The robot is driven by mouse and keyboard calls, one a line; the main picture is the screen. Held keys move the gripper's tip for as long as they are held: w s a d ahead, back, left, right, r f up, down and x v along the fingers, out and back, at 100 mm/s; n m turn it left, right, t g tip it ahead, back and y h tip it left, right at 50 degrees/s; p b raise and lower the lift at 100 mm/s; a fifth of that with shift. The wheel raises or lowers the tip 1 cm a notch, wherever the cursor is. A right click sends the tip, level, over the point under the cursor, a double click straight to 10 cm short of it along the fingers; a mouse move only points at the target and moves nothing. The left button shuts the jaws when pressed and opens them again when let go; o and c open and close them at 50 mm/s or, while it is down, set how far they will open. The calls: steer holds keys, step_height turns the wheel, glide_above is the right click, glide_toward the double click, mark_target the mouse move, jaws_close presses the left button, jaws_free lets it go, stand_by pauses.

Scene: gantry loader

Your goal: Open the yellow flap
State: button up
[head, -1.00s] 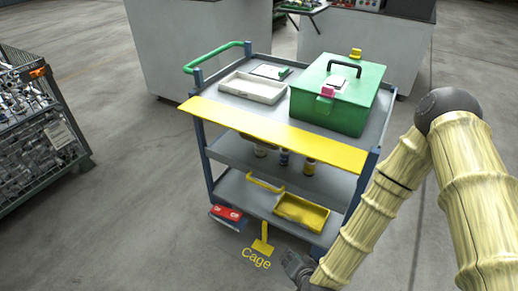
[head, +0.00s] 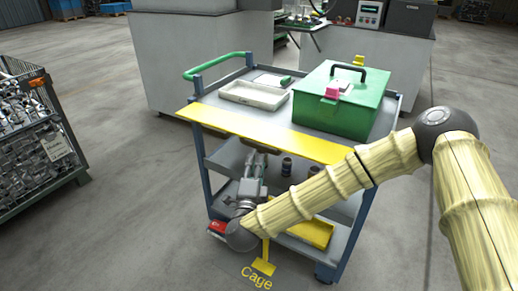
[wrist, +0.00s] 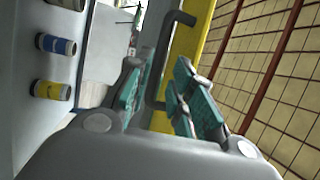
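The yellow flap (head: 262,132) is a long panel along the near top edge of the cart. In the wrist view it shows as a yellow strip (wrist: 214,38) with a dark bar handle (wrist: 174,38) beside it. My gripper (head: 263,158) is just below the flap, in front of the upper lower-shelf opening. In the wrist view my gripper (wrist: 157,78) has its green-padded fingers apart, with the handle running between them. I see no clear contact with the handle. The flap hides part of the fingertips in the head view.
The cart's top carries a white tray (head: 254,95) and a green box (head: 345,104). Small bottles (head: 286,167) stand on the middle shelf, close to my gripper. A yellow bin (head: 311,233) and a red item (head: 217,228) are below. A wire cage (head: 40,130) stands left.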

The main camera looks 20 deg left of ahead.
mark_target(259, 147)
steer(key=x, duration=0.7)
steer(key=shift+w+a, duration=0.1)
steer(key=shift+w, duration=0.3)
jaws_close()
